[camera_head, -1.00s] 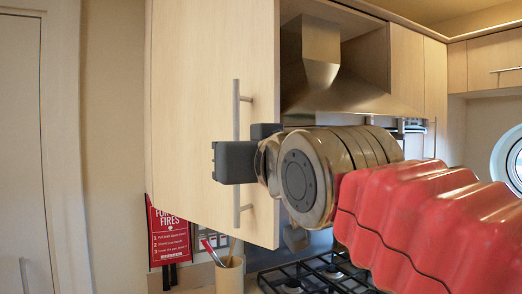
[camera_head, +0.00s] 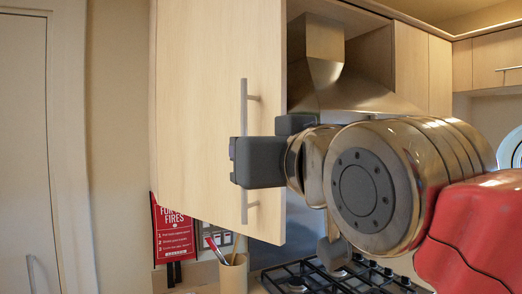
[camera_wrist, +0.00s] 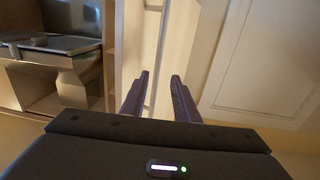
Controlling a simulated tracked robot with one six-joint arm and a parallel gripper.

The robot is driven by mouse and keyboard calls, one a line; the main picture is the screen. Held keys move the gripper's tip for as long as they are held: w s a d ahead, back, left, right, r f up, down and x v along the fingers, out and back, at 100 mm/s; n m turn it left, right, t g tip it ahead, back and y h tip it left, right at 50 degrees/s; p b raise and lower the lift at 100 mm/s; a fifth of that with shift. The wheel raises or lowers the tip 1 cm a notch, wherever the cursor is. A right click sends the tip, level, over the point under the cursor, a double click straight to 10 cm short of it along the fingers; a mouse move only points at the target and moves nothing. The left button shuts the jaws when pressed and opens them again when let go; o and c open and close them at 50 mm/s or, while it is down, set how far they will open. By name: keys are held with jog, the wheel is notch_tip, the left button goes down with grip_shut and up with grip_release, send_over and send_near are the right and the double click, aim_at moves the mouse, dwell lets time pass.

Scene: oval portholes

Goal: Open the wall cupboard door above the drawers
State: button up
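The wall cupboard door (camera_head: 205,90) is a pale wood panel left of the range hood. My gripper (camera_head: 257,162) is at the handle's middle and hides that part. In the wrist view my gripper (camera_wrist: 159,97) has its two dark fingers apart, with the handle bar (camera_wrist: 155,65) running between them. I see space beside the bar and cannot make out contact. The drawers are not in view.
The steel range hood (camera_head: 340,85) is right of the door, above a black gas hob (camera_head: 325,275). A cup with utensils (camera_head: 232,274) and a red fire sign (camera_head: 172,232) are below. A room door (camera_head: 25,150) stands at left.

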jog(key=v, duration=0.8)
jog(key=shift+s+d, duration=0.15)
jog(key=shift+f, duration=0.1)
jog(key=shift+c, duration=0.7)
jog(key=shift+f, duration=0.3)
jog(key=shift+c, duration=0.6)
jog(key=w+d+f+h, duration=0.1)
jog(key=f, duration=0.2)
jog(key=w+f+g, duration=0.1)
jog(key=f, duration=0.2)
jog(key=w+d+f+m+g+h, duration=0.1)
jog(key=f, duration=0.3)
jog(key=shift+w+d+h, duration=0.15)
jog(key=shift+d+h, duration=0.15)
jog(key=shift+d, duration=0.05)
grip_shut()
jog(key=s+d+f+m+g+h, duration=0.1)
jog(key=s+d+f+g, duration=0.1)
jog(key=f, duration=0.9)
jog(key=s+d+f+m+g+h, duration=0.1)
jog(key=d+f+g, duration=0.3)
jog(key=f, duration=0.8)
jog(key=s+d+f+m+g+h, duration=0.2)
jog(key=d+f, duration=0.4)
jog(key=f, duration=0.6)
jog(key=shift+s+d+f+g+h, duration=0.15)
jog(key=shift+s+d+g+h, duration=0.3)
jog(key=shift+s, duration=0.45)
